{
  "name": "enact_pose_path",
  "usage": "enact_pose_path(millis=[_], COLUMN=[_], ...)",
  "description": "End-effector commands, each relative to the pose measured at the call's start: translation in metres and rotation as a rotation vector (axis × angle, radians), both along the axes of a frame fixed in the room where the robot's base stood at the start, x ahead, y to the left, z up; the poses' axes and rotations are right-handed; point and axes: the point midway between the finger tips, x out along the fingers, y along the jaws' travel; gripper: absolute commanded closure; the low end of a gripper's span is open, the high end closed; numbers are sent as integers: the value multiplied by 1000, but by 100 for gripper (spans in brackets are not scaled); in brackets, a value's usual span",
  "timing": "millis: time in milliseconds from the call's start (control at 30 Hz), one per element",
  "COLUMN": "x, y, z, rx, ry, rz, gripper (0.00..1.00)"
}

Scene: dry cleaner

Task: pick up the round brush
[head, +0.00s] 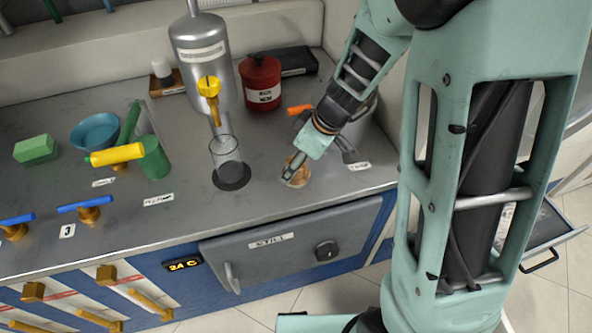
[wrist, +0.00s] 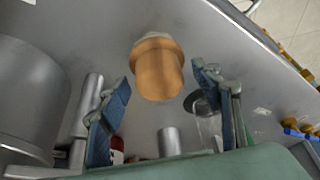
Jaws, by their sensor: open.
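The round brush (head: 300,175) stands on the grey metal counter in the head view, partly hidden behind my gripper (head: 291,170). In the wrist view the brush (wrist: 158,72) shows as a short wooden cylinder with a wider collar and a pale part at its far end. My gripper (wrist: 161,78) is open, with one blue-padded finger to the left of the brush and one to the right. The brush lies in line with the gap between the fingertips. A gap shows on both sides, and I see no contact.
A clear glass cylinder (head: 226,158) on a dark base stands left of the brush. A red can (head: 261,84) and a tall metal vessel (head: 201,60) stand behind. A green cylinder (head: 154,158) is further left. The counter in front of the brush is clear.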

Motion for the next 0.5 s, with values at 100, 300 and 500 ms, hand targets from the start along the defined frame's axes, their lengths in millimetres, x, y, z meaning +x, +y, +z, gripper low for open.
enact_pose_path(millis=[100,300,500], x=[0,0,0], y=[0,0,0], z=[0,1,1], rx=[0,0,0], ry=[0,0,0], rz=[0,0,0], gripper=[42,64,86])
